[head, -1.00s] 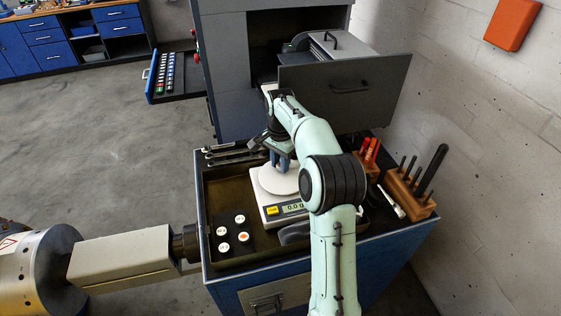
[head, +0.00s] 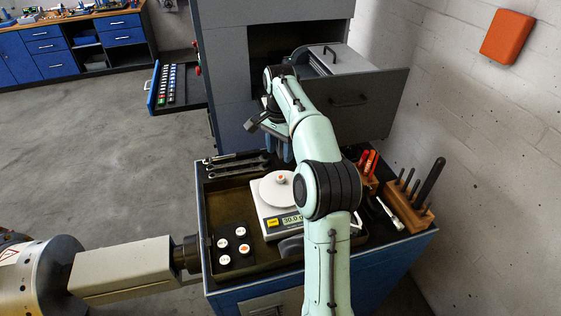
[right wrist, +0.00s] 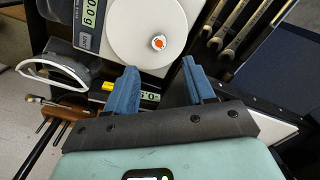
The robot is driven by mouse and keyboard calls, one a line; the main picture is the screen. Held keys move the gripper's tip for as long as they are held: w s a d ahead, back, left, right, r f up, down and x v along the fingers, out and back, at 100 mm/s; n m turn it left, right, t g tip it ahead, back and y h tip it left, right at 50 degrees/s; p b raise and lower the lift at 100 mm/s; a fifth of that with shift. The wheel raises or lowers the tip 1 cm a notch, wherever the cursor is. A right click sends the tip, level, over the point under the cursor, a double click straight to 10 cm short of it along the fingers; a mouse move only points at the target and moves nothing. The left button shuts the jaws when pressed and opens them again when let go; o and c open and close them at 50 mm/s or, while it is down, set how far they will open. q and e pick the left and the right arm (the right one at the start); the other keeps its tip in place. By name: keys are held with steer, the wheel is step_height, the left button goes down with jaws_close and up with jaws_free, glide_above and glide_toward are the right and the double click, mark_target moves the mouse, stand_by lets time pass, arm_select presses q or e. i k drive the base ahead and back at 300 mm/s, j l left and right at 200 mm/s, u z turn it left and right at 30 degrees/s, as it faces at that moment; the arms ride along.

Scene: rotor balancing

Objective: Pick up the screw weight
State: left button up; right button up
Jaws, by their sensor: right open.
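A small screw weight with an orange top (head: 281,180) sits on the round white pan (head: 268,193) of the scale. The scale's display (head: 291,220) reads about 30.0. My right gripper (head: 279,149) is above and behind the pan in the head view, apart from the weight. Its blue fingers (right wrist: 160,73) are spread and empty in the right wrist view. My left gripper is not seen.
A dark block (head: 235,262) with several weights stands left of the scale in the tray. Wrenches (head: 238,168) lie behind. A wooden tool holder (head: 407,205) and red-handled tools (head: 368,162) stand at right.

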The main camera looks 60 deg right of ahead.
mark_target(244, 248)
steer(key=j, duration=1.5)
steer(key=k, duration=0.05)
